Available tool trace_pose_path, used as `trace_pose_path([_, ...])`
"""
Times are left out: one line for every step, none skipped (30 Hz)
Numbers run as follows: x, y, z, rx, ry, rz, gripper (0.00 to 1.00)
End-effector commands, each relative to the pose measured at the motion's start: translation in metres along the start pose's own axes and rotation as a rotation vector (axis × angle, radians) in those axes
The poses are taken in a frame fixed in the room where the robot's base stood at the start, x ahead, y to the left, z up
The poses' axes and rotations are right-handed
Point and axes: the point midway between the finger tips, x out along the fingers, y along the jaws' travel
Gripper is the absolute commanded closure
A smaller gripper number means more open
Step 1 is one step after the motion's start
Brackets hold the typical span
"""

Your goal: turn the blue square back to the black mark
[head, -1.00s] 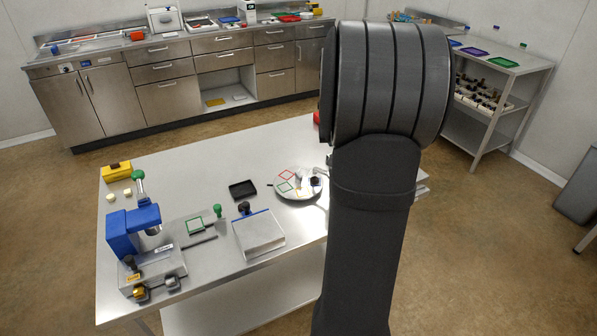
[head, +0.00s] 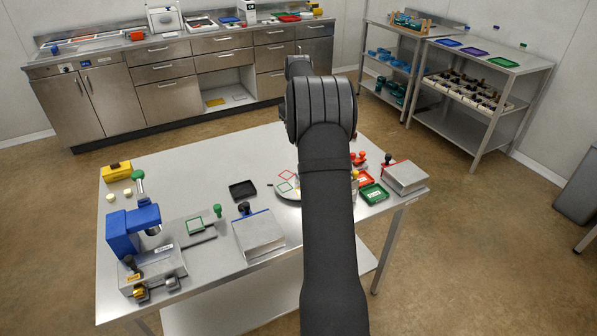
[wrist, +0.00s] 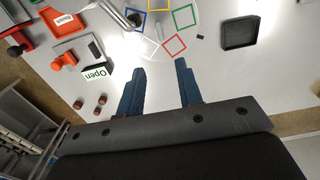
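The round pale plate (wrist: 158,29) bears coloured square outlines. In the wrist view the blue square (wrist: 134,22) is on its left side, with the green square (wrist: 184,17) and the red square (wrist: 174,45) on its right. A small black mark (wrist: 200,37) lies at the right of the plate, apart from the blue square. In the head view the plate (head: 287,198) is partly hidden by my arm, and the blue square cannot be made out. My gripper (wrist: 160,76) is open and empty, its two blue fingers pointing toward the plate without visible contact.
A black tray (wrist: 239,33) is right of the plate in the wrist view. A blue press (head: 134,232) and a metal block (head: 259,235) stand farther left in the head view.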

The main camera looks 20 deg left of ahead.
Motion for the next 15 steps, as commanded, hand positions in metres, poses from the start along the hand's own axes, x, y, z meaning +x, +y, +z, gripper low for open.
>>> trace_pose_path([0.011, 0.000, 0.001, 0.000, -0.004, -0.001, 0.67])
trace_pose_path([0.018, 0.000, 0.001, 0.001, -0.004, -0.002, 0.67])
trace_pose_path([0.027, 0.000, 0.001, 0.001, -0.004, -0.001, 0.67])
trace_pose_path([0.033, 0.000, 0.001, 0.001, -0.004, -0.001, 0.67])
trace_pose_path([0.040, 0.000, 0.001, 0.001, -0.004, -0.001, 0.67])
trace_pose_path([0.049, 0.000, 0.001, 0.001, -0.003, -0.001, 0.67])
trace_pose_path([0.055, 0.000, 0.001, 0.001, -0.003, -0.001, 0.67])
trace_pose_path([0.062, 0.000, 0.001, 0.002, -0.003, -0.001, 0.67])
trace_pose_path([0.071, 0.000, 0.001, 0.002, -0.004, -0.001, 0.67])
trace_pose_path([0.078, 0.000, 0.001, 0.002, -0.002, -0.001, 0.67])
trace_pose_path([0.084, 0.000, 0.001, 0.002, -0.002, -0.001, 0.67])
trace_pose_path([0.093, 0.000, 0.001, 0.002, -0.002, 0.000, 0.67])
trace_pose_path([0.099, 0.000, 0.001, 0.002, -0.003, -0.001, 0.67])
trace_pose_path([0.106, 0.000, 0.001, 0.002, -0.003, -0.001, 0.67])
trace_pose_path([0.113, 0.000, 0.001, 0.002, -0.001, 0.000, 0.67])
